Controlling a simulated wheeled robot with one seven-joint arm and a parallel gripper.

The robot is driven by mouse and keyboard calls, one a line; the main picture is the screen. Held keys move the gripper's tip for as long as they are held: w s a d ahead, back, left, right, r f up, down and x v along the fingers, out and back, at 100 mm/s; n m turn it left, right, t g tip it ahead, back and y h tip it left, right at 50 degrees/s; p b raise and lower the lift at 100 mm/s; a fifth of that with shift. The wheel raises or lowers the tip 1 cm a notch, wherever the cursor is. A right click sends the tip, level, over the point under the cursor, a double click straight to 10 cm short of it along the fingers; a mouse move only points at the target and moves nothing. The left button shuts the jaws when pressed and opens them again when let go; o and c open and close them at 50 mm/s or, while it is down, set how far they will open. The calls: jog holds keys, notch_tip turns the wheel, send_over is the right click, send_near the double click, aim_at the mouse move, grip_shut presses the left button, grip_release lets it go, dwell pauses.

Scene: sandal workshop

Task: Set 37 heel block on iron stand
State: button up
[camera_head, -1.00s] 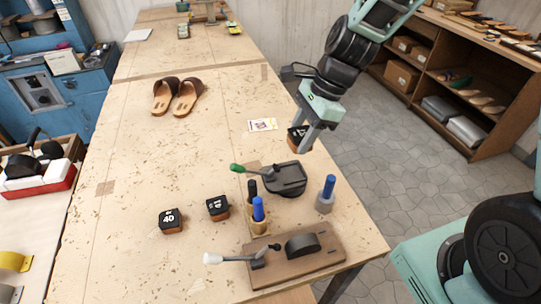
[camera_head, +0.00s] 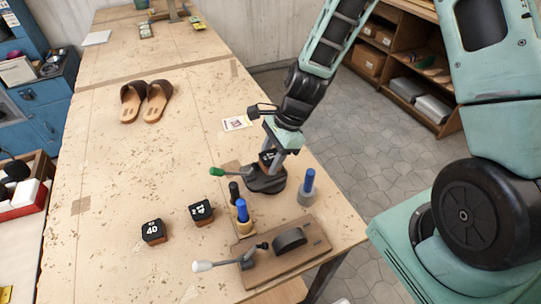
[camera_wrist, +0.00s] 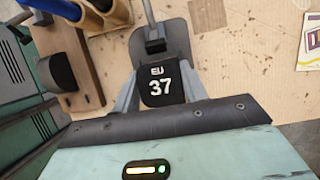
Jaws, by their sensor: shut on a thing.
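The heel block marked EU 37 (camera_wrist: 160,84) is black on top and sits between the fingers of my gripper (camera_wrist: 160,92) in the wrist view. In the head view my gripper (camera_head: 272,158) is shut on this block (camera_head: 267,157), just over the dark iron stand (camera_head: 268,182). The stand has a green-handled lever (camera_head: 218,172) at its left. The stand also shows beyond the block in the wrist view (camera_wrist: 172,42). I cannot tell whether the block touches the stand.
Two other heel blocks, one marked 40 (camera_head: 153,231) and one with an unclear number (camera_head: 201,212), lie at left. Blue-handled tools (camera_head: 307,185) and a wooden board (camera_head: 300,252) with a white-handled lever stand close by. Sandals (camera_head: 146,101) lie farther back.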

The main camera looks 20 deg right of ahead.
jog(key=shift+f, duration=0.2)
jog(key=shift+f+b, duration=0.4)
jog(key=shift+f, duration=0.1)
jog(key=shift+f, duration=0.1)
jog(key=o, duration=1.1)
jog(key=shift+c, duration=0.2)
